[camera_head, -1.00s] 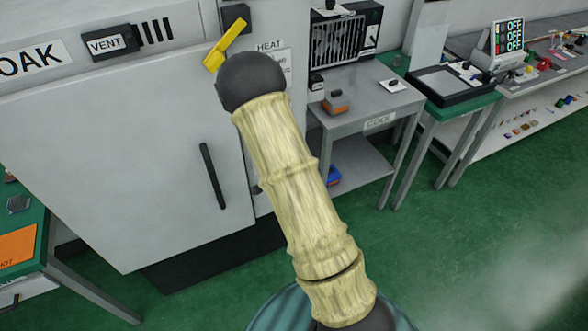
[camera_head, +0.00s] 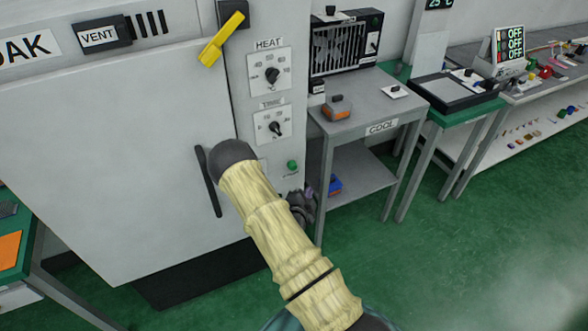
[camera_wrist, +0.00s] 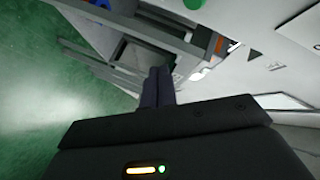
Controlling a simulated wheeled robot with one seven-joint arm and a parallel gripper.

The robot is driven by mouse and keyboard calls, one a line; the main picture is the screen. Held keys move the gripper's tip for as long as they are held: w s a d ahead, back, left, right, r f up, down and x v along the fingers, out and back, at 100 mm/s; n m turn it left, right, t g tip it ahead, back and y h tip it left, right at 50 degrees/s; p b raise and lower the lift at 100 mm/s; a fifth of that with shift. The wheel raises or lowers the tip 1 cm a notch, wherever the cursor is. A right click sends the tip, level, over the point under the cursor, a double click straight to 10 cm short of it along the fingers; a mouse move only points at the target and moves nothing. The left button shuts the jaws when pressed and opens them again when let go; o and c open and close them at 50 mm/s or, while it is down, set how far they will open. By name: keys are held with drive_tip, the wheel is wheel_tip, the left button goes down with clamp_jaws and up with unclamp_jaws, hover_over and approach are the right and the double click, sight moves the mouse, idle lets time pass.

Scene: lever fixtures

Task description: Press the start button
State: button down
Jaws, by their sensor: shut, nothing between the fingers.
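The green start button (camera_head: 292,166) sits on the light grey panel of the oven, below the HEAT and TIME dials. A green round part that looks like the same button shows at the top of the wrist view (camera_wrist: 193,4). My gripper (camera_head: 306,193) is partly hidden behind my arm, just below the button in the head view. In the wrist view its fingers (camera_wrist: 158,72) are together and empty, and the green part lies beyond and right of their tips. They appear apart from it.
The oven door with its black handle (camera_head: 208,181) is left of my arm. A yellow lever (camera_head: 222,39) is above. A grey COOL table (camera_head: 350,118) stands close to the right, with an orange-grey block (camera_head: 338,108) on it. Green floor is open at right.

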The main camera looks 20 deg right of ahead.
sight(296, 168)
drive_tip(key=w+b, duration=0.2)
drive_tip(key=w, duration=0.6)
drive_tip(key=shift+w+a, duration=0.15)
drive_tip(key=shift+w, duration=0.15)
drive_tip(key=shift+w, duration=0.1)
idle(1.7)
drive_tip(key=shift+w+b, duration=0.3)
drive_tip(key=shift+b, duration=0.2)
drive_tip(key=shift+w+b, duration=0.4)
drive_tip(key=shift+w, duration=0.2)
idle(0.8)
drive_tip(key=shift+s, duration=1)
drive_tip(key=shift+s, duration=2.5)
